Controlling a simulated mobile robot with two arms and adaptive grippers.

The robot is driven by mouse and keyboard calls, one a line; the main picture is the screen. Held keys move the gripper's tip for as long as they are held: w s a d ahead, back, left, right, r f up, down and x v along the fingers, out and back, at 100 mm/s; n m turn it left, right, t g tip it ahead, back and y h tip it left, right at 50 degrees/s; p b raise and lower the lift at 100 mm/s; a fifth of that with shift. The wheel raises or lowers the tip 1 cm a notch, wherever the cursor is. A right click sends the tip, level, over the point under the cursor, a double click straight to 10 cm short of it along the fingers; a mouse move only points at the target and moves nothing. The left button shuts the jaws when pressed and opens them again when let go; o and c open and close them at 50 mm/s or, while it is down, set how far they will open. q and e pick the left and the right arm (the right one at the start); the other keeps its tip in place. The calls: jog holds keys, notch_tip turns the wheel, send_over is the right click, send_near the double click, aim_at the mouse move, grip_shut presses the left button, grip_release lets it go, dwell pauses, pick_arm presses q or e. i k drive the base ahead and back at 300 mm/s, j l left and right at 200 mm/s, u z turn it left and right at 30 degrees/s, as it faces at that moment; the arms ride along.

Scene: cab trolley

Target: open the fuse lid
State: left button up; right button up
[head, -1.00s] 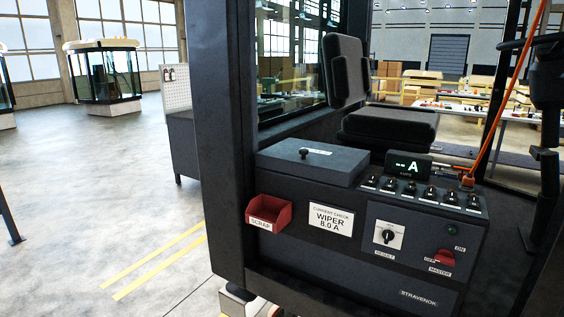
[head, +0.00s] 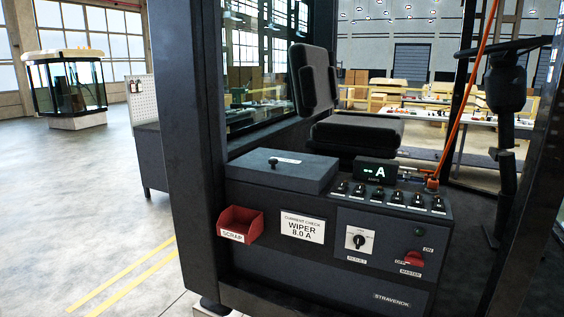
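The fuse lid (head: 282,173) is a flat dark grey cover on the left part of the console top in the head view. It lies closed. A small black knob (head: 273,162) stands on it, with a white label beside the knob. What is under the lid is hidden. Neither of my grippers shows in the head view.
The console (head: 350,262) carries a red scrap bin (head: 240,225), a display (head: 376,171), a row of black switches (head: 390,195), a result knob (head: 359,241) and a red master switch (head: 413,259). A dark cab post (head: 185,150) stands left of the lid. A seat (head: 357,133) is behind. Open floor (head: 70,200) lies left.

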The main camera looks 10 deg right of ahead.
aim_at(295, 172)
jog(key=i+l+z, duration=0.1)
jog(key=i+z, duration=0.15)
jog(key=i, duration=0.15)
jog(key=i+z, duration=0.3)
jog(key=i, duration=0.15)
